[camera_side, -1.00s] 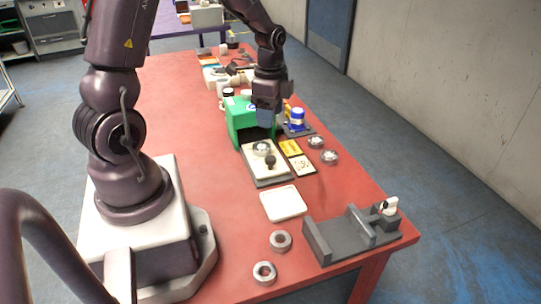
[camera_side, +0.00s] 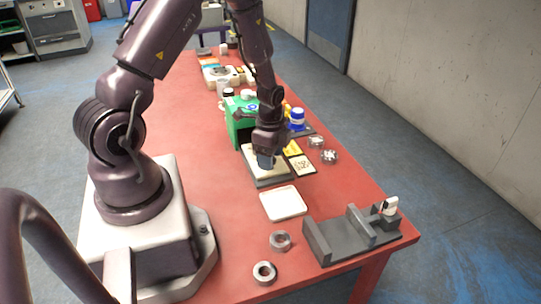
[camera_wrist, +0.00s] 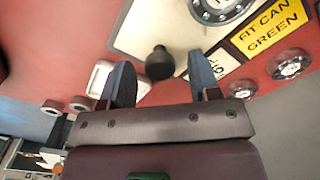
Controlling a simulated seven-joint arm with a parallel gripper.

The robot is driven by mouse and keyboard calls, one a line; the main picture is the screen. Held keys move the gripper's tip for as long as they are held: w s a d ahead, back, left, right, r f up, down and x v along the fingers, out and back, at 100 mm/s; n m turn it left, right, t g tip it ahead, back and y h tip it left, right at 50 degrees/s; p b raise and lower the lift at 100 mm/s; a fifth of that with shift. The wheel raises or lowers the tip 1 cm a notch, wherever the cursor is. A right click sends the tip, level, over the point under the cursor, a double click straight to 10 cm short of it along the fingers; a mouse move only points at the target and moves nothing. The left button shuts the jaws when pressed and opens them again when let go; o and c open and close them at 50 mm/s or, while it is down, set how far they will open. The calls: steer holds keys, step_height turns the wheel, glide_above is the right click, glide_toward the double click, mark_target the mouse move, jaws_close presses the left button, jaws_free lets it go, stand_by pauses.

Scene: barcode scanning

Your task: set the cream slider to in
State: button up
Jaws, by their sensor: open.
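The cream slider (camera_side: 253,158) is a flat cream plate on a dark base, just in front of the green box (camera_side: 240,130). In the wrist view the cream plate (camera_wrist: 140,28) carries a round black knob (camera_wrist: 160,63) and a metal disc (camera_wrist: 220,6). My gripper (camera_side: 265,161) is open and low over the slider. In the wrist view my gripper's blue fingertips (camera_wrist: 160,62) appear on either side of the knob; I cannot tell whether they touch it. In the side view my gripper hides the knob and disc.
A yellow card (camera_side: 292,147) and a white card (camera_side: 302,163) lie right of the slider, with metal discs (camera_side: 330,157) beyond. A white tray (camera_side: 283,204), two metal rings (camera_side: 280,241) and a grey fixture (camera_side: 340,238) stand nearer. The table's left middle is clear.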

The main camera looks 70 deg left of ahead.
steer(key=shift+f, duration=0.15)
steer(key=shift+c, duration=0.4)
jaws_close()
steer(key=a, duration=0.5)
steer(key=shift+o, duration=0.4)
jaws_free()
steer(key=shift+d, duration=0.1)
step_height(320, 180, up, 13)
